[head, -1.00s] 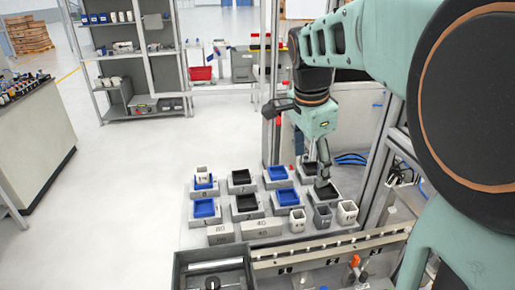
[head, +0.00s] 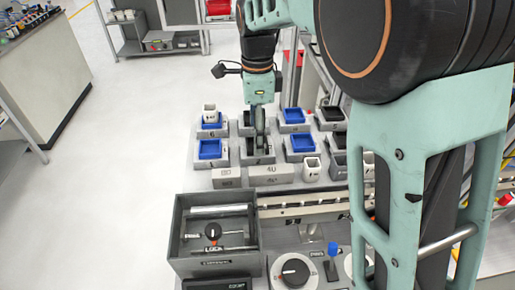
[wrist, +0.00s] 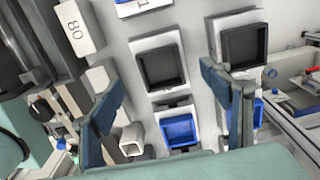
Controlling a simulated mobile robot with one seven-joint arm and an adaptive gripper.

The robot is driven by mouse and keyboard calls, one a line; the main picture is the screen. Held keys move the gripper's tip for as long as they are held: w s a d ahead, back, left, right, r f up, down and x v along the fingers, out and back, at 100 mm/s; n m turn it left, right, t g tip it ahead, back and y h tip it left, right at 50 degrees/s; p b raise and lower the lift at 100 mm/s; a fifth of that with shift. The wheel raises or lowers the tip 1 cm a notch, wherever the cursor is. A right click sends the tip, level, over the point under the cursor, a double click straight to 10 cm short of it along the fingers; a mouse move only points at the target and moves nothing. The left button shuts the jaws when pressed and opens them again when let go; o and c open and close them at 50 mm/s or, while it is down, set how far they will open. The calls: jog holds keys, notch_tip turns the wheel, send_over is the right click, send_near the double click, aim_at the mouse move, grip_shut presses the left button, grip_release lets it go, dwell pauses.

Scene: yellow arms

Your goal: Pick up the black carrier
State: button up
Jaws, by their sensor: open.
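My gripper (head: 260,148) points down over the front row of carriers, at a black carrier (head: 250,150) between two blue ones. In the wrist view my gripper (wrist: 163,82) has its two fingers wide apart. A square, hollow black carrier (wrist: 163,67) shows in the gap between them, on a light grey base, with nothing held. The fingers hide part of this carrier in the head view. Another black carrier (wrist: 243,45) lies beside the right finger in the wrist view. More black carriers stand at the right end of the rows, including one in front (head: 338,140).
Blue carriers stand left (head: 210,149) and right (head: 300,143) of the gripper. A white cup (head: 210,113) sits in a blue carrier behind. A grey box (head: 217,260) with a knob stands nearer. Floor at left is clear.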

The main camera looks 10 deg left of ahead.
notch_tip(320, 180, down, 5)
jog(key=shift+w+r, duration=0.1)
jog(key=shift+r, duration=0.05)
